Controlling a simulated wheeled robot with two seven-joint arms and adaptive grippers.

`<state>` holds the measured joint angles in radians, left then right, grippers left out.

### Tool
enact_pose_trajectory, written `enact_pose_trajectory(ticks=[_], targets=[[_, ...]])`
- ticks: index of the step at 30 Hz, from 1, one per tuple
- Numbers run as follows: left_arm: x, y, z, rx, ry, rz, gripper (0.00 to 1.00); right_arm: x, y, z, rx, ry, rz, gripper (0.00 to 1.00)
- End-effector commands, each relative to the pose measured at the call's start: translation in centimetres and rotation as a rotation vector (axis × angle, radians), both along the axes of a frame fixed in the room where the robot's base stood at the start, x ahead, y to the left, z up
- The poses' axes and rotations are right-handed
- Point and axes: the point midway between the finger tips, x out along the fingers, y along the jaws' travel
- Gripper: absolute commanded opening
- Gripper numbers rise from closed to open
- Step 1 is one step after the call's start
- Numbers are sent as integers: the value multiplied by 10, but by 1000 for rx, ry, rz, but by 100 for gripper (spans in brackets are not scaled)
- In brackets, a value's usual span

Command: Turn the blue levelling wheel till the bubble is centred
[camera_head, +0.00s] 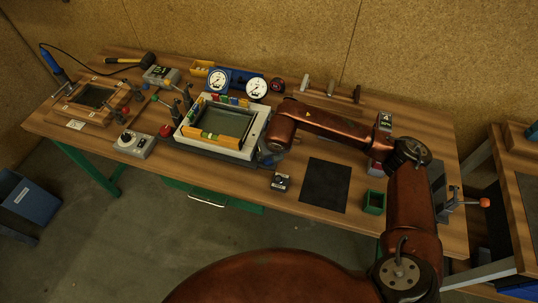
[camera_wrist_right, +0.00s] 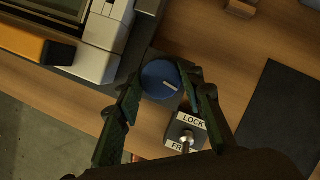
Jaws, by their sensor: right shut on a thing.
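The blue levelling wheel (camera_wrist_right: 160,79) is a round knob with a pale mark on its top, in the right wrist view. My right gripper (camera_wrist_right: 165,88) has a dark green finger on each side of it and is shut on it. In the head view my right arm largely hides the wheel. The pale tilting frame (camera_head: 222,150) with its dark glass stands to the left of it. A yellow-orange level (camera_head: 213,137) lies along the frame's front side; its bubble is too small to make out. My left gripper is not in view.
A LOCK/FREE lever switch (camera_wrist_right: 186,134) stands close to my right gripper, on the front side. A black mat (camera_head: 326,185) and a green box (camera_head: 374,202) lie to the right. Two dials (camera_head: 236,84) stand behind the frame. Red-knobbed posts (camera_head: 166,131) stand left.

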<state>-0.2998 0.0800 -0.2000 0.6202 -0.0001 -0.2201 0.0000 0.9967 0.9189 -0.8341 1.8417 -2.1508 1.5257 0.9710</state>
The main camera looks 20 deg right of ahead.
Motion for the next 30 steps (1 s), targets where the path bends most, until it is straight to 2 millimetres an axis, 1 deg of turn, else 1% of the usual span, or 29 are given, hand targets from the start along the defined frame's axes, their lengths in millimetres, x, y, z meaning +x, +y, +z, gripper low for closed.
enact_pose_trajectory(ticks=[3,4,11,18,22,26,30], targets=[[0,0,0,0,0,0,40,1,0,1,0,-2,0,11],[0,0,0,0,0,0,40,1,0,1,0,-2,0,37],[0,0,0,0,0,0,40,0,0,0,0,-1,1,53],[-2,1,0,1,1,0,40,0,0,0,0,0,1,53],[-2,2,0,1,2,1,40,-2,0,7,1,-2,1,53],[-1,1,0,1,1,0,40,-9,0,25,0,-4,2,53],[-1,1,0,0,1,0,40,-20,0,53,0,-5,2,53]])
